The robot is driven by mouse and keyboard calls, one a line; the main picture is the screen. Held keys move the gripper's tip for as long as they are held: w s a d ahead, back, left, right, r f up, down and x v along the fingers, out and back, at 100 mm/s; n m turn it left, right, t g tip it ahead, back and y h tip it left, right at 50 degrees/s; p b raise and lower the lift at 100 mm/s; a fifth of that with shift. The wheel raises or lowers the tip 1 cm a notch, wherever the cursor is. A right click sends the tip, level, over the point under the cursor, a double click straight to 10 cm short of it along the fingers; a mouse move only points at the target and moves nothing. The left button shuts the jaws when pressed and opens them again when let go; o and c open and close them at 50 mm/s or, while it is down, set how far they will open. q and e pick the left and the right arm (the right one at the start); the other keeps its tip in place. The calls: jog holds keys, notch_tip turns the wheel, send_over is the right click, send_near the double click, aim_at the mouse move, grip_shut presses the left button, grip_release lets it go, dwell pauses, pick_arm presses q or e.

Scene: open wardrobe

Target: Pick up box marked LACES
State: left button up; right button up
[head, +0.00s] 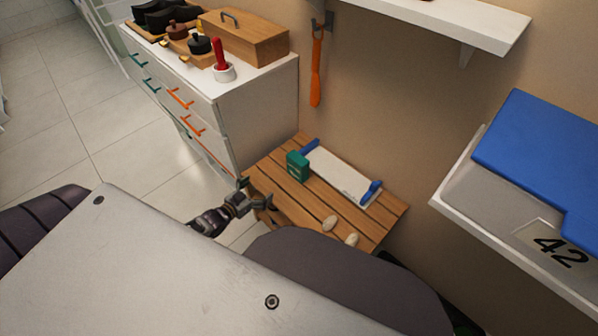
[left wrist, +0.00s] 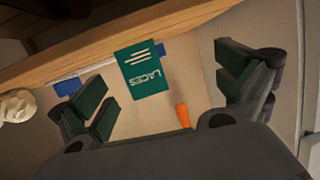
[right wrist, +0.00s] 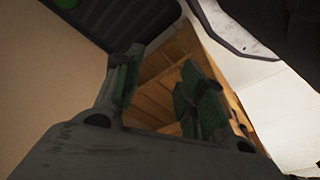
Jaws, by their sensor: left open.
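The green box marked LACES (head: 297,165) stands on the slatted wooden bench (head: 350,222), near its far left part. In the left wrist view the LACES box (left wrist: 144,70) shows its lettering upside down, between my left fingers and beyond them. My left gripper (head: 256,194) is open and empty at the bench's left edge, short of the box and not touching it. Its spread fingers also show in the left wrist view (left wrist: 162,82). My right gripper (right wrist: 160,68) shows a gap between its fingers, with wooden slats behind; it is hidden in the head view.
Pale rounded objects (head: 330,222) rest near the bench's front. A white drawer unit (head: 255,110) stands at the left. An orange shoehorn (head: 316,68) hangs on the wall. A shelf with a blue-lidded bin (head: 545,150) juts out right.

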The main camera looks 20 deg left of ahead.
pick_arm(q)
jog(key=t+h+b, duration=0.2)
jog(key=b, duration=0.3)
send_near(293, 162)
jog(key=shift+s+a+f+m, duration=0.4)
jog(key=shift+s+a+f, duration=0.45)
jog(key=shift+s+a, duration=0.1)
jog(key=shift+w+d+r+h+b, duration=0.25)
jog(key=shift+d+r+h+b, duration=0.3)
jog(key=shift+r, duration=0.25)
pick_arm(e)
jog(key=shift+w+r, duration=0.2)
jog(key=shift+r, duration=0.9)
jog(key=shift+w+r, duration=0.15)
jog(key=shift+r, duration=0.9)
pick_arm(q)
jog(key=shift+w, duration=0.1)
